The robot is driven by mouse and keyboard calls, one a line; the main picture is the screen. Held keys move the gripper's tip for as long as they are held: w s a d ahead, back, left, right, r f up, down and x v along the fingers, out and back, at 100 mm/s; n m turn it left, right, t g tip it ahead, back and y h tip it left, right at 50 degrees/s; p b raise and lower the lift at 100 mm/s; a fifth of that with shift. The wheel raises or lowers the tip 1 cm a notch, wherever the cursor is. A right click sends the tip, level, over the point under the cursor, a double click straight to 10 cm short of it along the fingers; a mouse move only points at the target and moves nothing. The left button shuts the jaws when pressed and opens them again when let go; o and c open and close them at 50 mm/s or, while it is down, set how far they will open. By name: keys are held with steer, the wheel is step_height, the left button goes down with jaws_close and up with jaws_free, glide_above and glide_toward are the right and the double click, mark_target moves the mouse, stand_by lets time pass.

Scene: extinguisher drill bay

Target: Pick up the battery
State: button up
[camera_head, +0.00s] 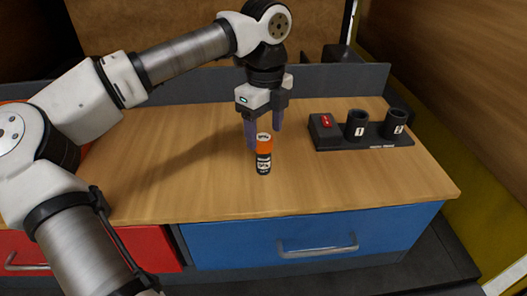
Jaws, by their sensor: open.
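The battery (264,154) stands upright on the wooden worktop, with an orange upper part and a dark, labelled lower part. My gripper (263,134) points down at the battery from above and behind, its two purple-grey fingers apart. The left finger comes down beside and partly behind the battery's top, and the right finger is a little to its right and higher in the picture. Whether either finger touches the battery cannot be told from this view.
A black holder (362,141) with a red switch (326,121) and two cups marked 1 (357,125) and 2 (396,123) stands to the right. The worktop (170,170) is clear on the left. Below its front edge are a blue drawer (320,237) and a red drawer (150,248).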

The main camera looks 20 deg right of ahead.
mark_target(263, 137)
steer(key=f+p, duration=0.1)
steer(key=f, duration=0.4)
steer(key=shift+w+p, duration=0.2)
steer(key=shift+p, duration=0.15)
steer(key=shift+c, duration=0.4)
steer(key=c, duration=1.1)
steer(key=shift+o, duration=0.2)
steer(key=shift+r, duration=0.1)
